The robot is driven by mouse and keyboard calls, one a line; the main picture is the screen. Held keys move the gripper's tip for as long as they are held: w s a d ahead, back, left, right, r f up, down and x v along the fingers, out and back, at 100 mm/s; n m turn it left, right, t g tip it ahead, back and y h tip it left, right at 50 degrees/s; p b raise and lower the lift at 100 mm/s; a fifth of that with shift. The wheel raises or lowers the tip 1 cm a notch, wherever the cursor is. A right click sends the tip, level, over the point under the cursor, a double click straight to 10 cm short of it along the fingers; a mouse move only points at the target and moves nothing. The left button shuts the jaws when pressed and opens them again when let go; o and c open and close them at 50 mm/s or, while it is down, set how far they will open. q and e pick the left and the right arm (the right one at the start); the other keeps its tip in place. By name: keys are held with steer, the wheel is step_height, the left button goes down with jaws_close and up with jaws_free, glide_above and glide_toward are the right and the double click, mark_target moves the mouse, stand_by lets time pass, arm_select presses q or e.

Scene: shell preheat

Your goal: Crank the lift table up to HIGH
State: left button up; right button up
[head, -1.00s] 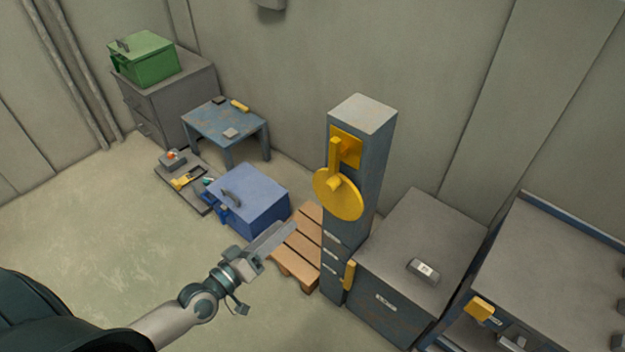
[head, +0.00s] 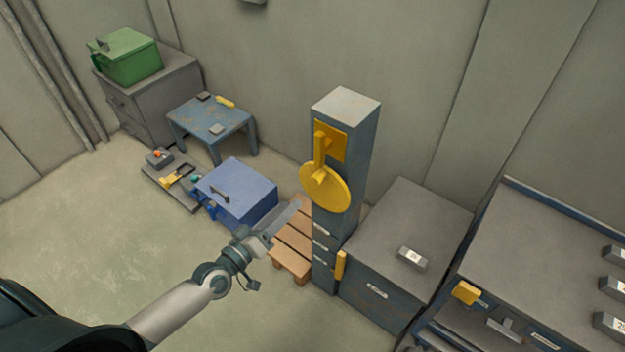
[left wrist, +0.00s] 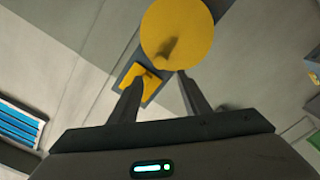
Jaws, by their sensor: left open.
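A tall blue-grey column (head: 352,165) carries a yellow disc crank (head: 330,192) with a knob on its front. A yellow plate and upright yellow bar (head: 320,150) sit just above the disc. Small pale labels (head: 321,247) run down the column's lower front, with a yellow tab (head: 340,265) at its lower right edge; I cannot read them. My left gripper (head: 293,212) is left of and below the disc, apart from it. In the left wrist view the disc (left wrist: 178,35) lies ahead of the open, empty fingers (left wrist: 160,95). My right gripper is out of view.
A grey-topped cabinet (head: 415,240) stands right of the column, with a workbench (head: 535,235) beyond. A wooden pallet (head: 290,255), blue box (head: 238,190), small blue table (head: 212,116) and green box (head: 127,58) on a drawer cabinet are to the left.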

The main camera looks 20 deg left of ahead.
mark_target(314, 181)
arm_select(q)
steer(key=p+x, duration=0.1)
steer(key=x, duration=1)
steer(key=shift+w+p, duration=0.3)
steer(key=shift+d, duration=0.1)
jaws_close()
